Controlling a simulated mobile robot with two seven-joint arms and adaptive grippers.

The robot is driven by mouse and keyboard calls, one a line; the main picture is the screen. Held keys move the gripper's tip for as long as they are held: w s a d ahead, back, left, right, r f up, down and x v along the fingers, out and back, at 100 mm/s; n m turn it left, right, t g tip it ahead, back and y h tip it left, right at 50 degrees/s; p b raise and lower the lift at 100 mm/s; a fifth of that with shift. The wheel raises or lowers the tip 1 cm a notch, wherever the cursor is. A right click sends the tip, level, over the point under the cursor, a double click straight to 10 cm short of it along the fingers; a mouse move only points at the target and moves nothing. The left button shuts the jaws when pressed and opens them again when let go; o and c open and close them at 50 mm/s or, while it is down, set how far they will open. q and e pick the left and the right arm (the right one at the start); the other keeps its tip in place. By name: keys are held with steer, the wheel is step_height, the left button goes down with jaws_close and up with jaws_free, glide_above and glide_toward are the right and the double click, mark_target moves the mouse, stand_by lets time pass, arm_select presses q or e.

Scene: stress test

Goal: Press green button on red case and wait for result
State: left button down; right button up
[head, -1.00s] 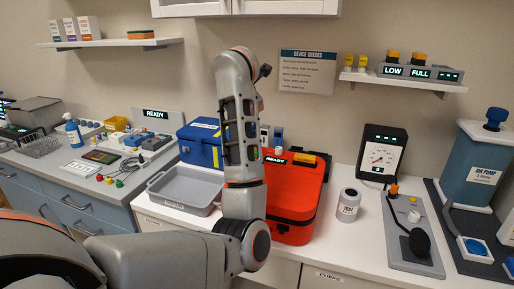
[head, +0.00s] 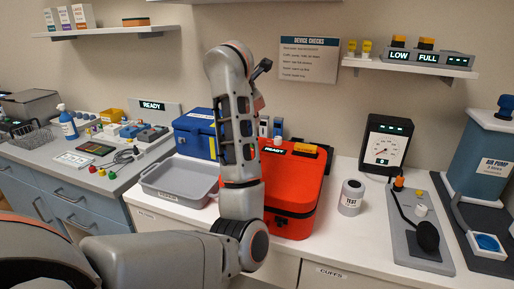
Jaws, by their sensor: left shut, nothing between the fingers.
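The red case (head: 293,190) stands on the white counter, with a lit READY display (head: 275,151) and an orange block (head: 305,149) on top. My left arm rises in front of its left side. My left gripper (head: 257,105) is mostly hidden behind the forearm; it is shut and empty, above the case's left part. A small green patch (head: 247,152) shows by the forearm at the height of the case top; it may be the green button. Whether the fingertips touch it cannot be seen. My right gripper is not in view.
A grey tray (head: 165,194) and a blue case (head: 196,132) are left of the red case. A white TEST cylinder (head: 351,197), a gauge (head: 386,146) and a grey board with a black bulb (head: 428,237) are to its right. A shelf (head: 425,67) hangs above.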

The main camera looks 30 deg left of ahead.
arm_select(q)
step_height(320, 180, down, 2)
steer(key=shift+f+b, duration=0.15)
steer(key=shift+b, duration=0.2)
steer(key=shift+f, duration=0.55)
steer(key=shift+f+b, duration=0.25)
steer(key=shift+b, duration=0.05)
steer(key=shift+f, duration=0.1)
stand_by(0.3)
steer(key=shift+f, duration=0.4)
